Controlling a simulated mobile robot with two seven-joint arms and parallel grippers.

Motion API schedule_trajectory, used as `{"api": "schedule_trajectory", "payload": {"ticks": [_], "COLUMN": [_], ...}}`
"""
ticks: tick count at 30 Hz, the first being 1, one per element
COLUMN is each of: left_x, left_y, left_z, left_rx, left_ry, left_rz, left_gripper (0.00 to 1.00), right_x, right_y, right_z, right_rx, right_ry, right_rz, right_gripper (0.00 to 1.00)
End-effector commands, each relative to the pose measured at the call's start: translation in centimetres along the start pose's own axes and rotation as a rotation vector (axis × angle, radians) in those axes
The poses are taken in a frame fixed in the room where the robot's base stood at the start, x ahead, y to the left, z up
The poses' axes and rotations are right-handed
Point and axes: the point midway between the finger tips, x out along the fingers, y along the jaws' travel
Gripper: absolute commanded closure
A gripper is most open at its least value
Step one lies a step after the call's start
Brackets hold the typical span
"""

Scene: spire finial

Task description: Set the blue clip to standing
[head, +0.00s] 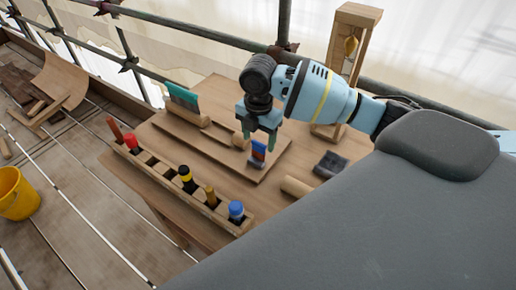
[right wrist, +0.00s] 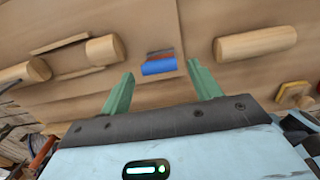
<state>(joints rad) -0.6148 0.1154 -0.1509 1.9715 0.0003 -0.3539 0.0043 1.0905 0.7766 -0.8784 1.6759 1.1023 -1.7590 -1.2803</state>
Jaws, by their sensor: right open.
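The blue clip (head: 258,154), blue with a reddish band, is on the raised wooden board on the table. It looks taller than wide in the head view; its exact pose is hard to tell. In the right wrist view the clip (right wrist: 159,68) shows its blue side, with red and grey behind it. My right gripper (head: 260,134) is open above the clip. In the wrist view its green fingers (right wrist: 162,76) are apart, with the clip seen between and beyond them. No contact is visible. My left gripper is not in view.
A wooden rack (head: 158,166) with several coloured tools runs along the table's near left edge. A teal-topped piece (head: 182,97) stands behind it. Wooden cylinders (right wrist: 255,43) flank the clip. A dark block (head: 330,164) and a tall wooden frame (head: 352,48) are to the right.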

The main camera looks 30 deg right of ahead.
Motion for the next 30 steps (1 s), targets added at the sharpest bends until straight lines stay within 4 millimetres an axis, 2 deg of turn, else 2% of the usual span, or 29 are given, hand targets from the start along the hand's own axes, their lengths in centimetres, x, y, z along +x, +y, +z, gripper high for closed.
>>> {"api": "schedule_trajectory", "payload": {"ticks": [3, 9, 21, 30], "left_x": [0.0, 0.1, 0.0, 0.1], "left_y": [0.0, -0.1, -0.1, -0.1], "left_z": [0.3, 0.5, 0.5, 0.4], "left_rx": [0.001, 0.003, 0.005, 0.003], "left_ry": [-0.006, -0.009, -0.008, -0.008], "left_rz": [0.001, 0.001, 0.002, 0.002], "left_gripper": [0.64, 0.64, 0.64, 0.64], "right_x": [2.1, 4.3, 5.0, 5.0], "right_y": [-0.1, 0.0, 0.0, 0.0], "right_z": [-0.1, 0.0, 0.0, 0.0], "right_rx": [0.000, -0.001, -0.001, -0.001], "right_ry": [0.002, 0.001, -0.001, -0.001], "right_rz": [-0.004, -0.002, 0.002, 0.001], "right_gripper": [0.37, 0.37, 0.37, 0.75]}}
